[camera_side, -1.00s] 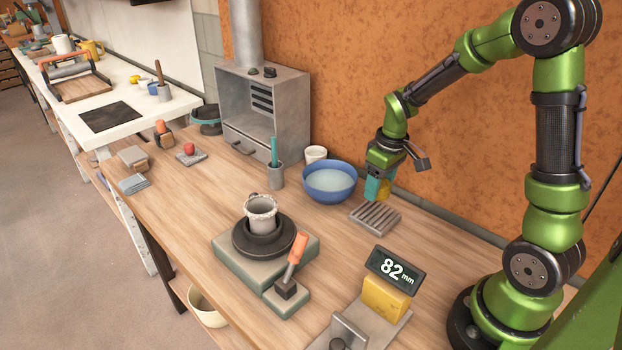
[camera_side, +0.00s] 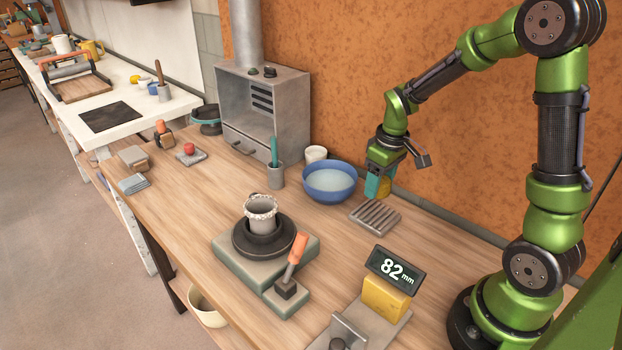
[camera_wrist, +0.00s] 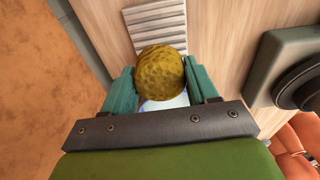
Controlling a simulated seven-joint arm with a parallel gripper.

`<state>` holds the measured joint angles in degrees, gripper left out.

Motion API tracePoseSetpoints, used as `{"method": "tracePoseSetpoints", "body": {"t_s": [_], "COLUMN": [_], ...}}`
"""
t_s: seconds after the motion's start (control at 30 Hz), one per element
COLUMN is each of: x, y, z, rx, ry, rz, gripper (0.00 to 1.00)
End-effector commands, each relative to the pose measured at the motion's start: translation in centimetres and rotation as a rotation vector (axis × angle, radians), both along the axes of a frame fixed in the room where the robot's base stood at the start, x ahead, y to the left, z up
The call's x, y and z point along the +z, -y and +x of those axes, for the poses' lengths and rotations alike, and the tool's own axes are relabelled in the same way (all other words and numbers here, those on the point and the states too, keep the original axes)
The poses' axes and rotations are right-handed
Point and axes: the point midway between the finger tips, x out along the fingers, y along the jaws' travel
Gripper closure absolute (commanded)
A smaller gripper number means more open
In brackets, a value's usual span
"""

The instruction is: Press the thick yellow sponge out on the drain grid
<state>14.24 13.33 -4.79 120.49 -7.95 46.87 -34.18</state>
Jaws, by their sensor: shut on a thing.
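My gripper (camera_side: 378,186) is shut on the thick yellow sponge (camera_wrist: 160,72), which sits between its two teal fingers in the wrist view. In the side view the sponge (camera_side: 385,187) shows partly behind a finger, held just above and behind the drain grid. The drain grid (camera_side: 375,217) is a grey slatted plate on the wooden bench. It also shows beyond the sponge in the wrist view (camera_wrist: 158,20). I cannot tell whether the sponge touches the grid.
A blue bowl of water (camera_side: 330,196) stands left of the grid. A pot (camera_side: 261,215) sits on a dark wheel in front. A display reading 82 mm (camera_side: 396,269) stands on a yellow block nearer the front. The orange wall is close behind.

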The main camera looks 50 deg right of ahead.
Motion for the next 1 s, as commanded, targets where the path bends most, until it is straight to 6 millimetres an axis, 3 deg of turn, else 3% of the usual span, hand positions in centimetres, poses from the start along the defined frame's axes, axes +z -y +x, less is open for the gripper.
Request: {"method": "tracePoseSetpoints", "body": {"t_s": [0.5, 1.0], "x": [-4.6, -4.9], "y": [0.0, 0.0], "z": [0.0, 0.0], "rx": [0.000, 0.000], "ry": [-0.007, -0.007], "rz": [-0.004, -0.005], "gripper": [0.66, 0.66]}}
